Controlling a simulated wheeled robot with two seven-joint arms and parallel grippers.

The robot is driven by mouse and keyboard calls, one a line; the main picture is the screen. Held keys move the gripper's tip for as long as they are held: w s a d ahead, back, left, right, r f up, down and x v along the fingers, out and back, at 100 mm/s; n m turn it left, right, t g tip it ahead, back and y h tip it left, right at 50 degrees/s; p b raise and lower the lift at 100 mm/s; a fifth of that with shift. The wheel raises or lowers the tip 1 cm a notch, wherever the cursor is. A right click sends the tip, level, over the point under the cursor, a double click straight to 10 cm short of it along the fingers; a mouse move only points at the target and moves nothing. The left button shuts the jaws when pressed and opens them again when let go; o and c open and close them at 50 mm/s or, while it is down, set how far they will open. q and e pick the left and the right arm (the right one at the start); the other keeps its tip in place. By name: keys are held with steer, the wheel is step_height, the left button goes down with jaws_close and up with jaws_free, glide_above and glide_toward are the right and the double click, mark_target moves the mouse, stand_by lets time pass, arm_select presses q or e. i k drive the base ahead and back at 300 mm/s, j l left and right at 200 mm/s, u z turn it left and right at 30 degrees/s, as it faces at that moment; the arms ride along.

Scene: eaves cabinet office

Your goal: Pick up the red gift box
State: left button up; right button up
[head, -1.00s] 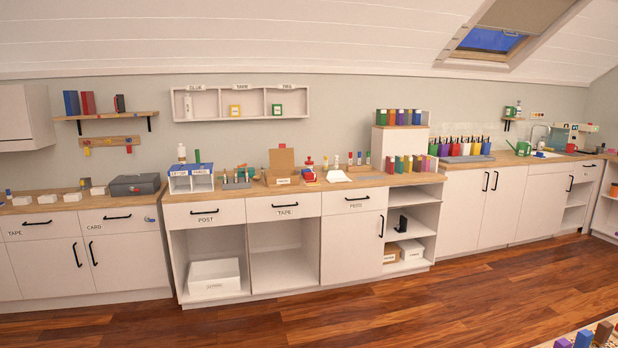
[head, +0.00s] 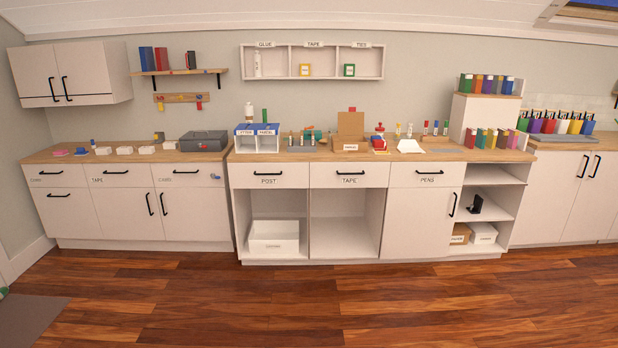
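I cannot make out a clear red gift box in the head view. A small red object (head: 379,138) stands on the middle counter, right of an open brown cardboard box (head: 350,126); it is too small to tell what it is. Red book-like items stand on the wall shelf (head: 176,72) at the upper left. Neither of my grippers is in view.
The middle counter (head: 430,156) carries a blue and white sorter (head: 257,139) and several small items. A grey case (head: 203,141) sits on the left counter. Open bays below hold a white bin (head: 273,237). The wooden floor (head: 330,300) ahead is clear.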

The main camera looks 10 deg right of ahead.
mark_target(377, 143)
steer(key=i+l+z, duration=0.4)
steer(key=i, duration=0.6)
steer(key=i+l+z, duration=0.1)
steer(key=i+z, duration=0.35)
steer(key=i, duration=0.55)
